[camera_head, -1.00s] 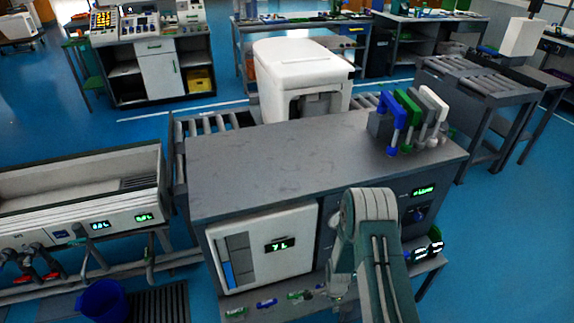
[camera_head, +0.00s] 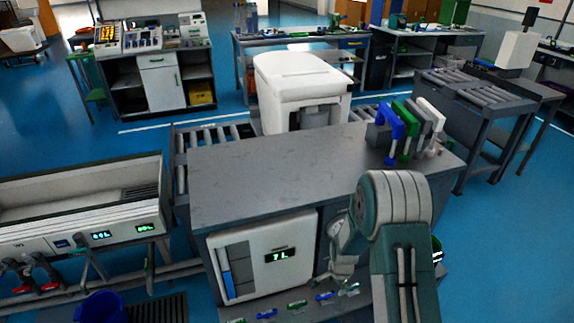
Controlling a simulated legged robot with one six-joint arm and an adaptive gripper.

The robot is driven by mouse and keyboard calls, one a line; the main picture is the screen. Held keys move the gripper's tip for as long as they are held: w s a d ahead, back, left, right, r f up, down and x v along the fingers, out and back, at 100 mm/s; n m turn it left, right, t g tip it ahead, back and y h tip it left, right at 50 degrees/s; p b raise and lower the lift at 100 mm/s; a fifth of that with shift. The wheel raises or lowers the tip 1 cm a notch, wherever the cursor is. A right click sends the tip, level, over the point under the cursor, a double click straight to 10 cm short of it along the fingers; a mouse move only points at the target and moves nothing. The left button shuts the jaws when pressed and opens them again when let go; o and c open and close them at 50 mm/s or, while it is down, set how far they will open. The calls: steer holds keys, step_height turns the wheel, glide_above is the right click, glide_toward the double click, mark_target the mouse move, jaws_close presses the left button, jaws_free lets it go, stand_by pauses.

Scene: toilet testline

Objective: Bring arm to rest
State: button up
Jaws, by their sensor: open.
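My arm (camera_head: 396,225) rises from the bottom right of the head view and bends at a rounded grey-green joint in front of the grey workbench (camera_head: 255,170). My gripper (camera_head: 338,282) hangs low to the left of that joint, beside the bench's front face. It is open, with nothing visible between its fingers. It is small in the picture and partly merges with the bench front, so I cannot tell its clearance.
Small coloured parts (camera_head: 297,305) lie below. Coloured handles (camera_head: 405,125) stand on the bench's right end. A white toilet (camera_head: 303,88) is behind it. A trough (camera_head: 85,205) and blue bucket (camera_head: 101,307) are left.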

steer(key=s+r+n+t, duration=0.1)
steer(key=s+r+n, duration=0.2)
steer(key=r, duration=1.1)
steer(key=s+r+n+t, duration=0.1)
steer(key=s+r+n, duration=0.25)
steer(key=r, duration=1.15)
steer(key=s+r+n+t, duration=0.1)
steer(key=s+r+n, duration=0.1)
steer(key=s+r, duration=0.3)
steer(key=s+r+n+t, duration=0.1)
steer(key=s+r+n, duration=0.2)
steer(key=s, duration=1)
step_height(320, 180, up, 3)
steer(key=shift+s+r+t, duration=0.1)
steer(key=shift+s+t, duration=0.2)
steer(key=shift+s, duration=0.05)
steer(key=shift+d+n, duration=0.1)
steer(key=shift+n, duration=0.15)
